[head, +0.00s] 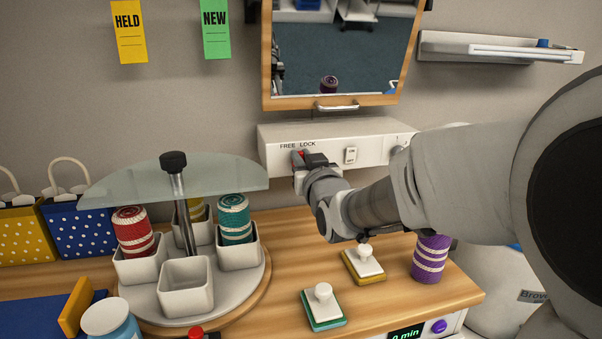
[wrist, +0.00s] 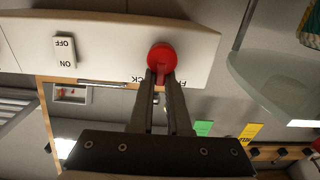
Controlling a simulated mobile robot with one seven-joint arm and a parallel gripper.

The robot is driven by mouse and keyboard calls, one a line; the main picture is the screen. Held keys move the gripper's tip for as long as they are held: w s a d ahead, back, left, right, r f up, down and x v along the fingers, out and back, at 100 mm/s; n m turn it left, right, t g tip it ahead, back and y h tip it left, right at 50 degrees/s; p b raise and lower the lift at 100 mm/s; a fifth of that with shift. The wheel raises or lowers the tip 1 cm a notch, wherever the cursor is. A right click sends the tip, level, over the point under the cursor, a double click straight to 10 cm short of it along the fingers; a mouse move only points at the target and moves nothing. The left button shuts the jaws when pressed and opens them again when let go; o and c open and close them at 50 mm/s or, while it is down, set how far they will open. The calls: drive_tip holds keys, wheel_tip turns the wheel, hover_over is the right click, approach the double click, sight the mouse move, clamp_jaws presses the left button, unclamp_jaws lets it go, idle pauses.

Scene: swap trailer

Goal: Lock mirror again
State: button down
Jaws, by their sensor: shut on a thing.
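The mirror (head: 340,55) hangs on the wall in a wooden frame with a metal handle (head: 337,106) at its bottom edge, tilted. Below it is a white box (head: 375,140) marked FREE and LOCK, with an ON/OFF switch (head: 350,155). My gripper (head: 300,160) is at the box's left part, by the FREE and LOCK marks. In the wrist view my gripper (wrist: 160,80) is shut on a red knob (wrist: 162,57) on the white box. The fingers partly cover the lettering, so I cannot tell which mark the knob points to.
A shelf (head: 500,48) is on the wall at right.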

drive_tip(key=shift+w+d+f+m+b, duration=0.1)
drive_tip(key=shift+d+f+m+b, duration=0.15)
drive_tip(key=shift+m+b, duration=0.75)
drive_tip(key=shift+w+d+f+m+b, duration=0.1)
drive_tip(key=shift+d+f+m+b, duration=0.25)
drive_tip(key=shift+m, duration=1.25)
drive_tip(key=shift+d+f+m+b, duration=0.1)
drive_tip(key=shift+f+m+b, duration=0.15)
drive_tip(key=shift+m+b, duration=0.8)
drive_tip(key=shift+a+m, duration=0.15)
drive_tip(key=shift+m, duration=0.3)
drive_tip(key=c, duration=0.7)
unclamp_jaws()
drive_tip(key=shift+a, duration=0.15)
drive_tip(key=shift+r, duration=0.2)
drive_tip(key=shift+r, duration=0.1)
